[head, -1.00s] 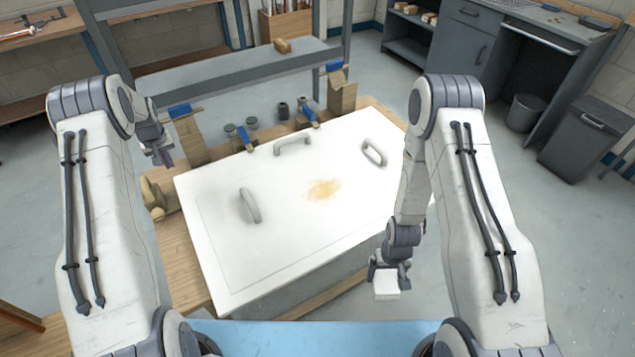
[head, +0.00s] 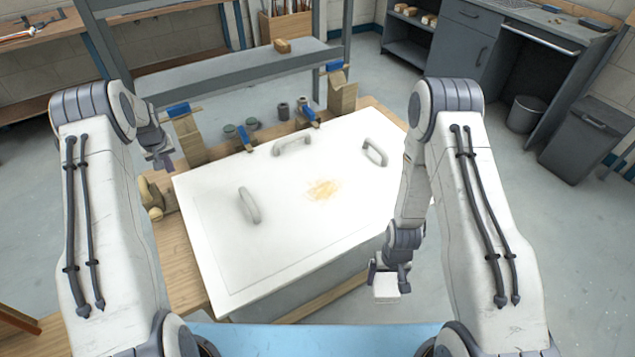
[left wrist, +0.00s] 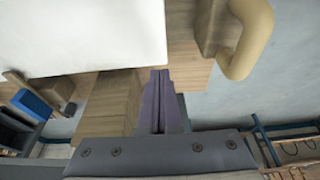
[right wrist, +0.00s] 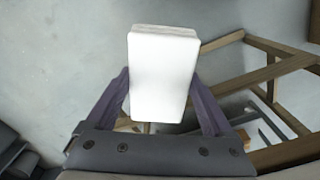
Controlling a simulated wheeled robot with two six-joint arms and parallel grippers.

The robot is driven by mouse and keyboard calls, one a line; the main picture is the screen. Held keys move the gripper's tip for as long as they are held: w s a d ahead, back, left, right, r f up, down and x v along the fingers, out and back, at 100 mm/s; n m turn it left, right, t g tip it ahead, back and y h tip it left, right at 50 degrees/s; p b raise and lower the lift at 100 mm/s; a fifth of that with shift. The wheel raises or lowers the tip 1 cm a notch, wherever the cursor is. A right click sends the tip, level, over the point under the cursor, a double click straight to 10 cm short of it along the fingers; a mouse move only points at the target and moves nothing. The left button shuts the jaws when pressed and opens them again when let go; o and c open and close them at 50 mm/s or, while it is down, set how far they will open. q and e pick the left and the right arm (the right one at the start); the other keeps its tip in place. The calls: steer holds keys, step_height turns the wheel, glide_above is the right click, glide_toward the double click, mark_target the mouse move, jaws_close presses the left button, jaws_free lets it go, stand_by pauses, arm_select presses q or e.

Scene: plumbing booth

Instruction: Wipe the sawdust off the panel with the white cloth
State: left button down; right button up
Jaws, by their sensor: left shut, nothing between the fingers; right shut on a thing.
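The white panel (head: 300,230) lies on the wooden bench, with a patch of tan sawdust (head: 322,190) right of its middle. Three grey handles stand on it: one at the left (head: 249,205), one at the back (head: 292,145) and one at the right (head: 375,152). My right gripper (head: 388,272) is shut on the folded white cloth (right wrist: 162,75), which also shows in the head view (head: 385,287). It holds the cloth off the panel's front right edge. My left gripper (head: 165,160) is shut and empty, beyond the panel's left back corner; its closed fingers show in the left wrist view (left wrist: 158,100).
Wooden blocks with blue clamps (head: 186,132) stand along the panel's back edge, near my left gripper. Small green and grey cups (head: 283,111) sit behind the panel. A beige curved piece (left wrist: 250,40) is near the left gripper. A light blue surface (head: 310,338) lies in front.

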arm_select(q)
steer(key=shift+f+b, duration=0.85)
steer(key=shift+f, duration=0.4)
arm_select(e)
steer(key=shift+f, duration=0.85)
